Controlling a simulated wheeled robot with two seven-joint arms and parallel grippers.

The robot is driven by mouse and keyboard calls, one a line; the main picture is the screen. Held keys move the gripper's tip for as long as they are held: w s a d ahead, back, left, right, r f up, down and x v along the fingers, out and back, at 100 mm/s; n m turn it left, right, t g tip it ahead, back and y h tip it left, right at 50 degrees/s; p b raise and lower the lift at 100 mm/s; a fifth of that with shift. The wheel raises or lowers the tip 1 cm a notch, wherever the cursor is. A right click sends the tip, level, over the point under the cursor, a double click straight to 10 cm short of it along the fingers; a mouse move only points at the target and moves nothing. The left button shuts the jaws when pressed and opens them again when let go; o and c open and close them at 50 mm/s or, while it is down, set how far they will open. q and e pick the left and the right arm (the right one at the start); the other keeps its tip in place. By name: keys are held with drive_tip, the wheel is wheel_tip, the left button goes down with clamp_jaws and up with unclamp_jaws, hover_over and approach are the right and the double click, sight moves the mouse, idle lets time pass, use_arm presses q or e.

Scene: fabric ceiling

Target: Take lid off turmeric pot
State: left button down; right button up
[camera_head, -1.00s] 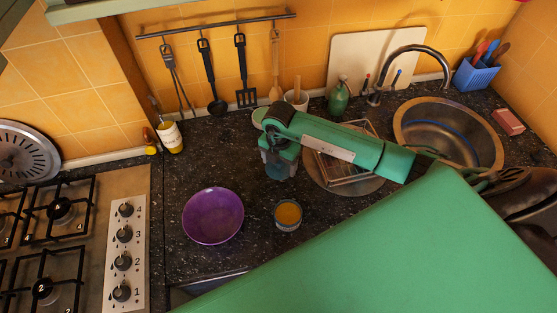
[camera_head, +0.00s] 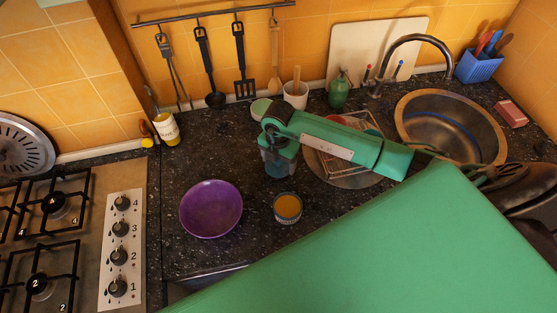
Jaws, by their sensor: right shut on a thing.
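The turmeric pot (camera_head: 287,208) is a small round pot standing on the dark counter. Its top is open and shows orange-yellow turmeric inside. My right gripper (camera_head: 279,172) points down just behind the pot, above the counter and apart from it. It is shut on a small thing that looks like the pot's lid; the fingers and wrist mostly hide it. My left gripper is not in view.
A purple bowl (camera_head: 211,209) stands left of the pot. A pale green round item (camera_head: 260,108) and a white utensil cup (camera_head: 296,94) stand behind my right gripper. A dish rack (camera_head: 345,160) and sink (camera_head: 450,125) lie right; the hob (camera_head: 75,235) is left.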

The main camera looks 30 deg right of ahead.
drive_tip(key=shift+f, duration=0.4)
drive_tip(key=o, duration=1)
drive_tip(key=shift+r, duration=0.1)
drive_tip(key=shift+r+p, duration=2.2)
drive_tip(key=shift+r, duration=1.25)
drive_tip(key=shift+f, duration=0.1)
